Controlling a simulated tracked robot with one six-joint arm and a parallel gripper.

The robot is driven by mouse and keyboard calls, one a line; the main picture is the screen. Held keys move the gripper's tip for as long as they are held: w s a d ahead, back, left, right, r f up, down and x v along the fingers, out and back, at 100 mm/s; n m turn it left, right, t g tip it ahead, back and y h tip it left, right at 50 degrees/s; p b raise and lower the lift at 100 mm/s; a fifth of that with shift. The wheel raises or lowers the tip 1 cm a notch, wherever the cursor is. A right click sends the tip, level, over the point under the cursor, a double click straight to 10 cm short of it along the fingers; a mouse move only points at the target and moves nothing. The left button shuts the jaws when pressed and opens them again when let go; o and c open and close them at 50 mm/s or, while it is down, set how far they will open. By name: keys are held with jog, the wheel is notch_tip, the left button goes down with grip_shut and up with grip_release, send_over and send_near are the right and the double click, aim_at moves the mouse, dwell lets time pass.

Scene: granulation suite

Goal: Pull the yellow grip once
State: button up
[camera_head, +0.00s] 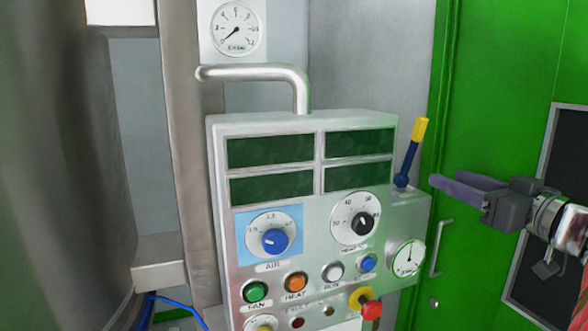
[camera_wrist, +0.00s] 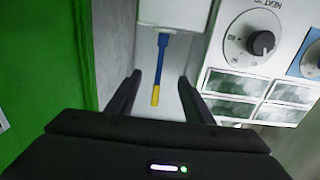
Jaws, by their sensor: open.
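The yellow grip (camera_head: 419,130) is the top end of a blue lever (camera_head: 408,164) on the right side of the control panel. The lever stands up, leaning slightly right. In the wrist view the yellow grip (camera_wrist: 155,96) lies between my two fingers, with the blue shaft (camera_wrist: 161,62) running to the panel box. My gripper (camera_head: 447,184) is to the right of the lever in the head view, apart from it. In the wrist view my gripper (camera_wrist: 161,82) is open and empty. Whether the fingertips reach the grip's depth I cannot tell.
The control panel (camera_head: 262,183) carries knobs, several coloured buttons and a red mushroom button (camera_head: 371,310). A bent steel pipe (camera_head: 255,73) rises behind it. A green door (camera_head: 500,60) with a handle (camera_head: 440,248) stands at the right. A large steel vessel (camera_head: 60,150) stands at the left.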

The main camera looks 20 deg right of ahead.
jog(key=s, duration=0.6)
jog(key=shift+s, duration=0.15)
jog(key=shift+d, duration=0.1)
dwell(0.3)
